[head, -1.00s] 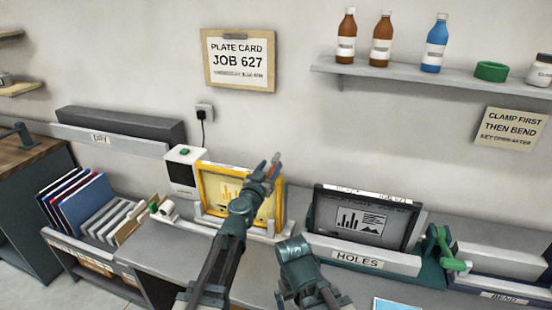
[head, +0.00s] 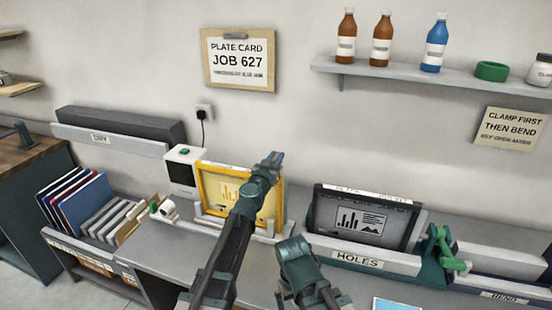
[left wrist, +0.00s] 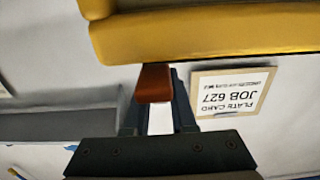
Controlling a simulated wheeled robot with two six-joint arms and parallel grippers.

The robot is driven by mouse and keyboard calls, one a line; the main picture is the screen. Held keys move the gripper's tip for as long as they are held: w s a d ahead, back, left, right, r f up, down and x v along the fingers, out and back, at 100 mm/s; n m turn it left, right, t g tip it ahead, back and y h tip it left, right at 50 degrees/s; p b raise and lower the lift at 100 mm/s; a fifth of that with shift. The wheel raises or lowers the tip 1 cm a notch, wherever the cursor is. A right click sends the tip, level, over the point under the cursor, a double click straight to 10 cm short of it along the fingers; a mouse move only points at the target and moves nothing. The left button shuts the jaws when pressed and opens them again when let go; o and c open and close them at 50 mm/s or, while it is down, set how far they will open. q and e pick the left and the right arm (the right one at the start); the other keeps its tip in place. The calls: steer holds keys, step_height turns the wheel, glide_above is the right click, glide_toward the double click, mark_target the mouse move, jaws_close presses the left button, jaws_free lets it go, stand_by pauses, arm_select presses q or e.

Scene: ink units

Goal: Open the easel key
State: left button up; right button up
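The easel key is a small orange-red block (left wrist: 153,84) in the left wrist view, just beside the lower edge of a yellow frame (left wrist: 205,38). The two dark fingers of my left gripper (left wrist: 160,100) stand close on either side of the key, with no clear gap. In the head view my left gripper (head: 275,158) is at the upper right corner of the yellow easel frame (head: 216,171) and hides the key there. The frame holds a pale yellow plate with a chart on it. Of my right arm only links show; its fingertips are out of sight.
A dark framed plate (head: 361,220) stands at the holes station right of the easel. A green clamp (head: 452,263) is farther right. A white box (head: 184,170) stands left of the easel. The grey bench (head: 180,255) in front is mostly clear.

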arm_select(q)
jaws_close()
stand_by(1.1)
